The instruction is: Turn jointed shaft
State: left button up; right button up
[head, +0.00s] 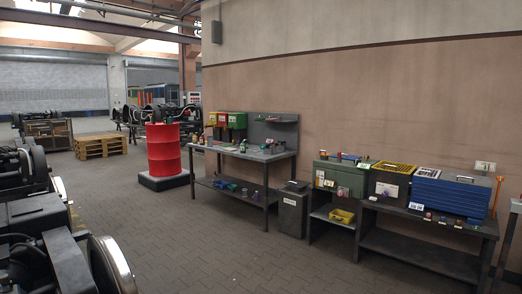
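I cannot pick out a jointed shaft in the head view. A dark bogie (38,212) with a shiny-rimmed wheel (114,266) fills the lower left and is cut off by the frame edge. Another bogie (132,116) stands in the background behind the red drum. Neither of my grippers shows in the head view.
A red drum (164,148) stands on a dark base left of a workbench (262,156) with bins. A low bench (420,255) with cases and a green box (342,176) lines the right wall. Wooden pallets (101,145) lie behind. The paved floor (205,240) between is clear.

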aim_at(263, 147)
jog(key=i+u, duration=0.2)
jog(key=i, duration=4.9)
